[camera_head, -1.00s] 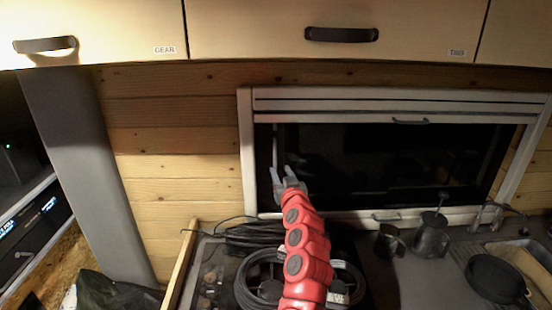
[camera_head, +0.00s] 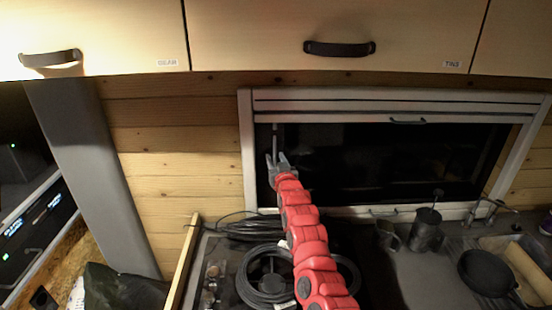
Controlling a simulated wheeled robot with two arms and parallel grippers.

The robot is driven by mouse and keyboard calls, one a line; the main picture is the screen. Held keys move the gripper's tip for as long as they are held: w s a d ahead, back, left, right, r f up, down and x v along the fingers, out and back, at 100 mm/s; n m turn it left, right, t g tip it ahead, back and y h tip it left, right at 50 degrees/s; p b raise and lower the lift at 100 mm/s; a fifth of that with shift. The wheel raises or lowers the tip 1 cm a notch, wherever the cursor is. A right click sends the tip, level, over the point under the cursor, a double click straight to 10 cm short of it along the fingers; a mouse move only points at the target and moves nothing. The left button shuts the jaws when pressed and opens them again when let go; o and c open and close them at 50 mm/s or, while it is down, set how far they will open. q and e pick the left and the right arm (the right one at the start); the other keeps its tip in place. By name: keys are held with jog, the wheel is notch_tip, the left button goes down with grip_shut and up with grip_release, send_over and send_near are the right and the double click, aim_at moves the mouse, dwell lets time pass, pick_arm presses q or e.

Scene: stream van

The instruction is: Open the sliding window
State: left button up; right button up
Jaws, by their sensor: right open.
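The sliding window (camera_head: 400,165) has a dark pane in a pale frame, set in the wooden wall. A slim vertical grey handle (camera_head: 275,138) stands at the left edge of the pane. My right gripper (camera_head: 277,158) is open at the lower part of this handle, its fingers pointing up. The handle seems to lie close to or between the fingertips; contact cannot be told. The red right arm reaches up from the bottom of the view. My left gripper is not in view.
Cupboards with dark handles (camera_head: 339,48) hang above. Coiled black cable (camera_head: 265,285) lies on the counter below the window. A metal mug (camera_head: 390,237), a dark pot (camera_head: 427,232) and a black pan (camera_head: 487,272) stand to the right. A grey pillar (camera_head: 95,170) is at left.

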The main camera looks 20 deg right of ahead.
grip_shut()
dwell(1.5)
